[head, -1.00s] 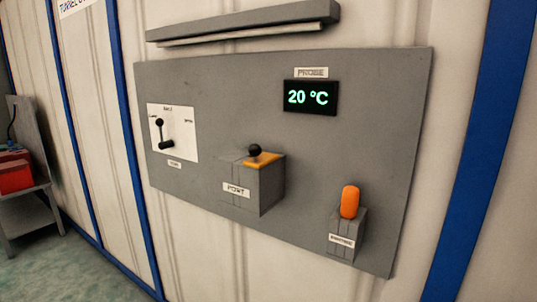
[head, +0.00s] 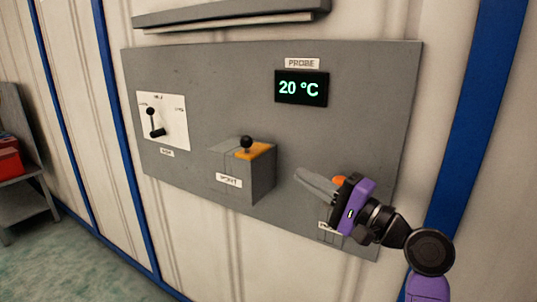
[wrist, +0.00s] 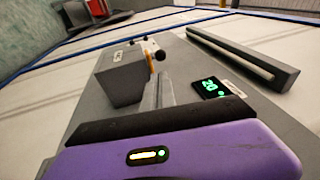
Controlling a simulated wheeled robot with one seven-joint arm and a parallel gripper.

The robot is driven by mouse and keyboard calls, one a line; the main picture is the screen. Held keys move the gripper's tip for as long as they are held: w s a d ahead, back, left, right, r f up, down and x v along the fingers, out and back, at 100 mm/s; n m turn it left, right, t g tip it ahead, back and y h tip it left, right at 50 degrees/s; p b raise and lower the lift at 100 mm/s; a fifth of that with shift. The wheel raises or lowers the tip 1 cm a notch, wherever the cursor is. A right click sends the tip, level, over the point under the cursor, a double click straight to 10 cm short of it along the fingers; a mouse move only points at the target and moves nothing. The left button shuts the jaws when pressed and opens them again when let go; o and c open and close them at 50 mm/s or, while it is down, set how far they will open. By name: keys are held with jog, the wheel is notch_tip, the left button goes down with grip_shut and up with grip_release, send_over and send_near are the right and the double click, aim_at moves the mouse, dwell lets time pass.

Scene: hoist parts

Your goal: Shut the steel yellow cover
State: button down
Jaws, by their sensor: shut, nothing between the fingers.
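The yellow cover (head: 262,151) is a flat orange-yellow plate with a black ball knob (head: 246,142), on the top right of the grey box labelled PORT (head: 262,182). The left part of the box top looks grey; I cannot tell how far the cover is open. In the wrist view the cover (wrist: 149,67) shows only as a thin yellow edge beside the knob. My gripper (head: 300,173) is shut and empty, its fingers pointing left toward the box, a little right of it and apart from it. The fingers also show in the wrist view (wrist: 158,92).
The box is on a grey wall panel (head: 200,85). A lever on a white plate (head: 175,105) is at left, a 20 °C display (head: 301,88) above right. An orange switch (head: 339,180) is partly hidden behind my gripper. A grey ledge (head: 230,12) runs above.

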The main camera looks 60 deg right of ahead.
jog(key=p, duration=0.3)
send_near(251, 145)
jog(key=x, duration=0.5)
jog(key=shift+w+r, duration=0.1)
jog(key=shift+w, duration=0.05)
jog(key=shift+p+x, duration=0.3)
jog(key=shift+x, duration=0.5)
